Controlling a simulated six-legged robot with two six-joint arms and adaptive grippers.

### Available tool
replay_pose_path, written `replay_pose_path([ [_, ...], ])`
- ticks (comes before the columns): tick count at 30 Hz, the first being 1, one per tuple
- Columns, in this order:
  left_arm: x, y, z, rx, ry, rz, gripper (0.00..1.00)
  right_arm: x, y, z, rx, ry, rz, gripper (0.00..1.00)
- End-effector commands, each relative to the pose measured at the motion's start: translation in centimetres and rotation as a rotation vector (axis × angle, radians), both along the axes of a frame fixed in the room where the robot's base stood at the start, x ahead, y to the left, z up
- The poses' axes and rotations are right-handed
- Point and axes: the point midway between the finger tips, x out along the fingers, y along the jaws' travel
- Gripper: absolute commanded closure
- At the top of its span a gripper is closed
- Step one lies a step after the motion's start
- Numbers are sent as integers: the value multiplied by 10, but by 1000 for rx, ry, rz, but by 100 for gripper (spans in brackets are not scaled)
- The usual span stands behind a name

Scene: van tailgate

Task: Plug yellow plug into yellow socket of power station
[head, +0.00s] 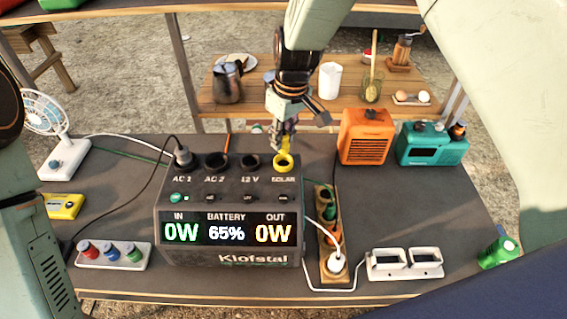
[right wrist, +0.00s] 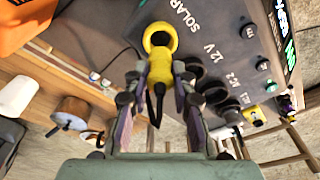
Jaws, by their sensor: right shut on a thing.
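The dark power station (head: 228,205) stands on the table, its display reading 0W, 65%, 0W. Its yellow socket (head: 283,162), labelled SOLAR, is at the right end of the top row; it also shows in the right wrist view (right wrist: 160,37) with a dark opening visible. My right gripper (head: 285,140) is shut on the yellow plug (right wrist: 160,70), just behind the socket in the head view. The plug overlaps the socket's near rim in the right wrist view; whether they touch I cannot tell. A dark cable hangs from the plug. My left gripper is out of view.
A dark plug (head: 183,155) sits in AC 1. A power strip (head: 328,235) stands right of the station, with an orange radio (head: 366,136) and a teal radio (head: 433,143) behind. A white fan (head: 55,140) is at left.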

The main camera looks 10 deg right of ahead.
Motion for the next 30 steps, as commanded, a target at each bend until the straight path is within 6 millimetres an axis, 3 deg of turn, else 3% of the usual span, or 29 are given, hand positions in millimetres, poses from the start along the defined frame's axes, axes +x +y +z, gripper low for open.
replay_pose_path([
  [5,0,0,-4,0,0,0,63,0,0,-12,0,0,0,100],
  [30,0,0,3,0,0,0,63,0,-1,-11,0,0,0,100],
])
